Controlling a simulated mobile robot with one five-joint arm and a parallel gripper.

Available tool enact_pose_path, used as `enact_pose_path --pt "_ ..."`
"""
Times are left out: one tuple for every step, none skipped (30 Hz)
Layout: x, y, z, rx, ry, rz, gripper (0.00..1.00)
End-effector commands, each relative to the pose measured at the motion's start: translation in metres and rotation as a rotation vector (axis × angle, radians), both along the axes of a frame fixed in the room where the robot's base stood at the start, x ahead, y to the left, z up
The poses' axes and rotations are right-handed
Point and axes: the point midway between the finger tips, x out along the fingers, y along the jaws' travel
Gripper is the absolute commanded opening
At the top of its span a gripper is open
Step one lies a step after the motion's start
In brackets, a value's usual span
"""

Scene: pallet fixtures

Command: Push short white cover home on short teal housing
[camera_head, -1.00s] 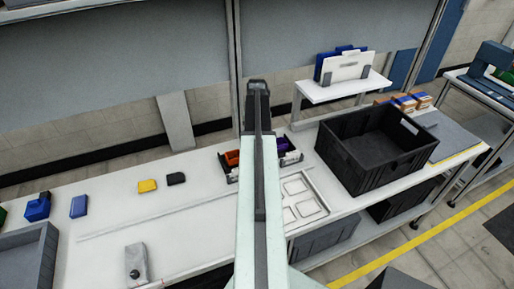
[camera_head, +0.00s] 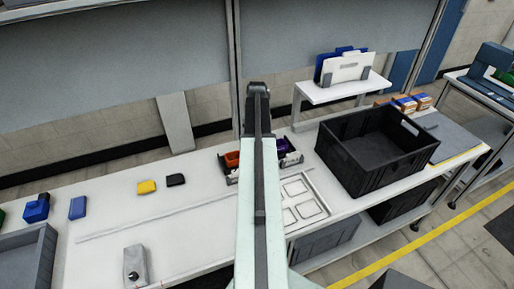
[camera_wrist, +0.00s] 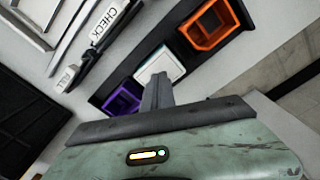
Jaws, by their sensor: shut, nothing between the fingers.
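The short white cover (camera_wrist: 165,62) lies in the middle of a dark fixture, between an orange housing and a purple one. A thin teal edge of the short teal housing (camera_wrist: 180,70) shows around it; the rest is hidden under the cover. I cannot tell whether the cover is fully seated. My gripper (camera_wrist: 158,82) is shut and empty, its fingertips over the near edge of the white cover in the wrist view. I cannot tell whether they touch it. In the head view my gripper (camera_head: 257,92) and arm hide the middle of the fixture.
The orange housing (camera_wrist: 232,22) and purple housing (camera_wrist: 123,100) flank the cover closely. A labelled CHECK strip (camera_wrist: 105,22) lies to the left in the wrist view.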

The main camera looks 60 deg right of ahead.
Motion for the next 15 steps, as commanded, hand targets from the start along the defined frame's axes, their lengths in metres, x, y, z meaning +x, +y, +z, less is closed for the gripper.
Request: enact_pose_path --pt "0.000 0.000 0.010 0.000 0.000 0.000 0.00" --pt "0.000 0.000 0.013 0.000 0.000 0.000 0.00" --pt "0.000 0.000 0.017 0.000 0.000 0.000 0.00" --pt "0.000 0.000 0.020 0.000 0.000 0.000 0.00" --pt "0.000 0.000 0.023 0.000 0.000 0.000 0.00" --pt "0.000 0.000 0.026 0.000 0.000 0.000 0.00" --pt "0.000 0.000 0.029 0.000 0.000 0.000 0.00" --pt "0.000 0.000 0.032 0.000 0.000 0.000 0.00" --pt "0.000 0.000 0.036 0.000 0.000 0.000 0.00" --pt "0.000 0.000 0.038 0.000 0.000 0.000 0.00" --pt "0.000 0.000 0.041 0.000 0.000 0.000 0.00" --pt "0.000 0.000 0.045 0.000 0.000 0.000 0.00" --pt "0.000 0.000 0.047 0.000 0.000 0.000 0.00" --pt "0.000 0.000 0.050 0.000 0.000 0.000 0.00" --pt "0.000 0.000 0.054 0.000 0.000 0.000 0.00"
